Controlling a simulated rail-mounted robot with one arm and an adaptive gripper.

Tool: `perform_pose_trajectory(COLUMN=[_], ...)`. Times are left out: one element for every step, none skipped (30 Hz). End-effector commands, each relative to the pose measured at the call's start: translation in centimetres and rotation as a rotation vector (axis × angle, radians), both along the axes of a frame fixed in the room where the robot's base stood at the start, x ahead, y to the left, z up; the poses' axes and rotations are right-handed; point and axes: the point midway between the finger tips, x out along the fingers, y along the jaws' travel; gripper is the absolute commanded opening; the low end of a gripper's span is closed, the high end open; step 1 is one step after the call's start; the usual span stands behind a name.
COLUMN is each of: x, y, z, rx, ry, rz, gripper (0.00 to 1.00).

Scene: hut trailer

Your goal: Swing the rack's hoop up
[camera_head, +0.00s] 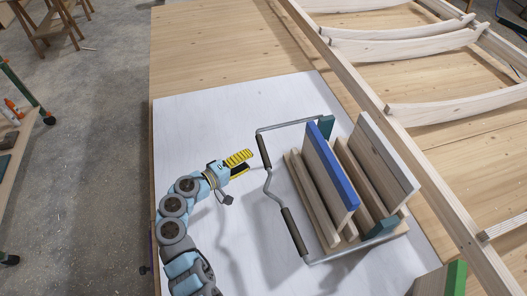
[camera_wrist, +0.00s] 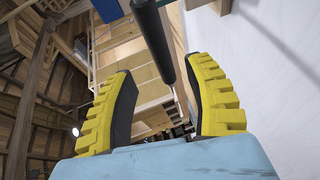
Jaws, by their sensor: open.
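The rack (camera_head: 381,229) is a set of wooden slats with green end blocks, standing on a white board. Its hoop (camera_head: 270,186) is a bent grey metal bar with two dark grips, extending out to the left of the rack. My gripper (camera_head: 250,163), with yellow-and-black fingers, is open and empty just left of the hoop's far grip (camera_head: 264,151). In the wrist view, a dark grip (camera_wrist: 155,42) shows ahead, lined up with the gap between my open fingers (camera_wrist: 165,85). I cannot tell whether it touches them.
Upright boards, one with a blue edge (camera_head: 335,165) and one pale (camera_head: 387,160), stand in the rack. A long wooden frame (camera_head: 400,120) lies to the right. A green-edged block (camera_head: 440,280) is at the near right. The white board (camera_head: 200,115) is clear at far left.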

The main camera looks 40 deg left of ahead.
Motion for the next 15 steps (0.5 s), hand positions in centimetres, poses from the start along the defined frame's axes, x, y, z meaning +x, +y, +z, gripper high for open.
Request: perform_pose_trajectory(x=[1.0, 1.5, 2.2, 2.7, 3.2, 3.9, 4.3, 4.8, 5.3, 5.6, 5.9, 6.3, 6.6, 6.8, 7.1], y=[-0.3, -0.4, -0.5, -0.5, -0.5, -0.5, -0.6, -0.7, -0.7, -0.7, -0.7, -0.7, -0.8, -0.8, -0.9], z=[-0.2, -0.3, -0.4, -0.4, -0.5, -0.6, -0.8, -0.9, -1.0, -1.0, -1.0, -1.1, -1.1, -1.2, -1.3], rx=[-0.002, -0.002, -0.001, -0.001, -0.001, -0.001, -0.001, 0.000, 0.000, 0.001, 0.001, 0.002, 0.002, 0.001, 0.001], ry=[0.000, 0.000, 0.000, -0.002, -0.002, -0.002, -0.001, 0.000, 0.001, 0.001, 0.000, 0.000, -0.001, -0.001, -0.001], rz=[-0.006, -0.006, -0.006, -0.004, -0.003, -0.003, -0.004, -0.005, -0.005, -0.003, -0.002, -0.001, 0.000, -0.001, -0.001], gripper=[0.53, 0.53, 0.53, 0.53, 0.53, 0.53, 0.53, 0.53, 0.53, 0.53, 0.53, 0.53, 0.53, 0.53, 0.53])
